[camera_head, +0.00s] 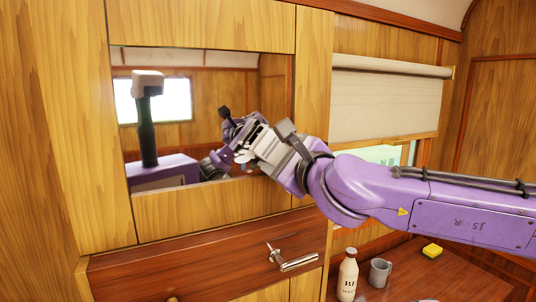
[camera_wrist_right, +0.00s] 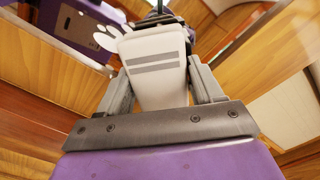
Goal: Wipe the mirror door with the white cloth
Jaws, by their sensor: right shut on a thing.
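The mirror door (camera_head: 208,120) is set in a wooden wall panel at the left. It reflects my head column, purple body and right arm. My right gripper (camera_head: 256,142) is at the lower right of the mirror, close to the glass; I cannot tell whether it touches. In the right wrist view, the gripper (camera_wrist_right: 160,75) is shut on the white cloth (camera_wrist_right: 155,85), which has grey stripes and sits between the two fingers. In the head view the cloth is mostly hidden by the gripper. My left gripper is not in view.
Below the mirror is a dark wooden panel with a metal handle (camera_head: 290,260). A white bottle (camera_head: 347,277), a grey mug (camera_head: 380,272) and a yellow sponge (camera_head: 432,250) stand on the table (camera_head: 465,285) at lower right. A window with a blind (camera_head: 385,95) is behind my arm.

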